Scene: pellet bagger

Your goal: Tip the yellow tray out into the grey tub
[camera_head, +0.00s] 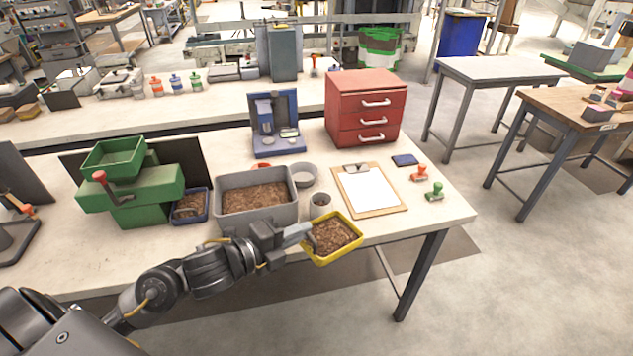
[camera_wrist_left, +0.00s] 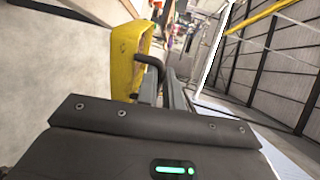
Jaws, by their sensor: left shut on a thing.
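The yellow tray (camera_head: 353,251) holds brown pellets and is in the air at the table's front edge, to the right of and in front of the tub. My left gripper (camera_head: 308,234) is shut on the tray's left side. In the left wrist view the tray (camera_wrist_left: 124,62) shows as a yellow wall at the fingers (camera_wrist_left: 160,80). The grey tub (camera_head: 258,214) stands on the table left of the tray, with brown pellets in it. The tray looks about level, and its pellets lie inside it. My right gripper is not in view.
A small grey cup (camera_head: 320,205) stands between tub and tray. A clipboard (camera_head: 370,192) lies right. A red drawer cabinet (camera_head: 362,108) stands behind.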

